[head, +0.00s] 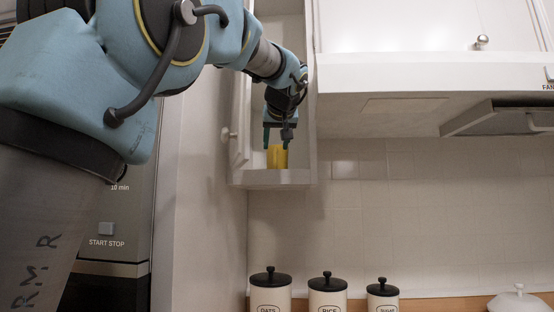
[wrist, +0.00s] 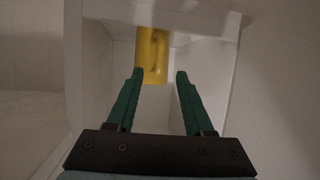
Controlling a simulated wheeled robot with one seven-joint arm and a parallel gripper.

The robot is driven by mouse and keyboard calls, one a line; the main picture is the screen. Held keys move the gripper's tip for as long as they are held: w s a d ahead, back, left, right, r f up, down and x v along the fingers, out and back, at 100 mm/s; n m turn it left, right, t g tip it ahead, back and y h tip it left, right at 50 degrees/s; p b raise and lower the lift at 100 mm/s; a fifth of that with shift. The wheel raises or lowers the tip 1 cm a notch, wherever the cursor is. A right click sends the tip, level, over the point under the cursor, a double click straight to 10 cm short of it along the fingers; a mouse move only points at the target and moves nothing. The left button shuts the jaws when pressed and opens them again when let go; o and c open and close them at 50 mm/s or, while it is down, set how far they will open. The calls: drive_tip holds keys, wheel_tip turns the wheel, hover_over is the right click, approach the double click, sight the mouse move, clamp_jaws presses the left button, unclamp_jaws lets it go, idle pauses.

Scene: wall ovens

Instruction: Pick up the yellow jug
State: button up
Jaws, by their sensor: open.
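The yellow jug (head: 277,157) stands on the floor of a narrow open wall cabinet, near the middle of the head view. In the wrist view the jug (wrist: 153,55) is at the top centre, with a handle-like shape on its face. My gripper (head: 277,140) reaches into the cabinet. Its green fingers (wrist: 159,74) are spread apart and empty. The jug shows in line with the gap between the fingertips, beyond them in the wrist view. Its upper part is hidden by the gripper in the head view.
The cabinet's side walls and bottom ledge (head: 270,178) frame the opening closely. A white door with a knob (head: 228,134) is at its left. A range hood (head: 500,117) is at right. Several black-lidded canisters, one marked RICE (head: 327,296), stand below.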

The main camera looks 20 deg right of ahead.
sight(275, 153)
drive_tip(key=shift+p+x, duration=1.85)
drive_tip(key=shift+x, duration=1.05)
drive_tip(key=shift+s+f, duration=0.1)
drive_tip(key=shift+f, duration=0.15)
drive_tip(key=shift+c, duration=0.2)
clamp_jaws()
